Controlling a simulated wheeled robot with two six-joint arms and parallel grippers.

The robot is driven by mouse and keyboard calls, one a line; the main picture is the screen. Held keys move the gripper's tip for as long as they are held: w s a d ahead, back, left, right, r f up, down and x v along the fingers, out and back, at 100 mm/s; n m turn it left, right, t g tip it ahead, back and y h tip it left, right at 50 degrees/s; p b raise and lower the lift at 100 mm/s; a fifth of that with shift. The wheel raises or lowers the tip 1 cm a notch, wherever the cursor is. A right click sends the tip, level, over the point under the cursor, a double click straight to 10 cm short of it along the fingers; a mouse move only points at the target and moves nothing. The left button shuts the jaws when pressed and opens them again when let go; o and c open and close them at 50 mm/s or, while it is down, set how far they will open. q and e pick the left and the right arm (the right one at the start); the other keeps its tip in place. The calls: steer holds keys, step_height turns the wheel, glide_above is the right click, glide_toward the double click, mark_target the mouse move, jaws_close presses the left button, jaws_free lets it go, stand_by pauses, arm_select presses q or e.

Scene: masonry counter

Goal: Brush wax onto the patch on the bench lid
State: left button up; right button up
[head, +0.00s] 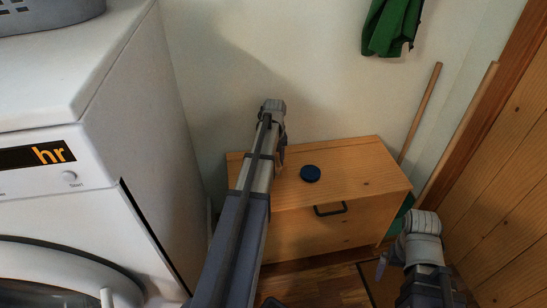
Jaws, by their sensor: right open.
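The wooden bench (350,160) stands against the wall, with a light wood lid and a dark handle on its front. A dark blue round thing (310,173) lies on the lid near its middle; I cannot tell whether it is a wax tin or the patch. No brush can be made out. My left arm reaches over the left part of the lid and hides some of it. My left gripper (281,158) is mostly hidden behind that arm, left of the blue thing. My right gripper (381,266) is open, low in front of the bench's right end, away from the lid.
A white washing machine (90,170) stands close on the left, with a grey basket (45,15) on top. A green cloth (391,27) hangs on the wall. A thin wooden stick (420,112) leans at the right, near the wooden panelling (505,215). The lid's right part is clear.

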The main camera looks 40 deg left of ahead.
mark_target(275, 187)
arm_select(q)
steer(key=shift+s+d, duration=1.85)
steer(key=shift+d, duration=0.1)
steer(key=shift+s, duration=0.1)
steer(key=shift+s+d, duration=1.35)
steer(key=shift+d, duration=0.1)
steer(key=shift+a, duration=0.1)
steer(key=shift+s+a, duration=0.5)
steer(key=shift+s, duration=0.05)
steer(key=shift+a, duration=0.1)
steer(key=shift+w, duration=0.1)
steer(key=shift+w+a, duration=1.35)
steer(key=shift+a, duration=0.05)
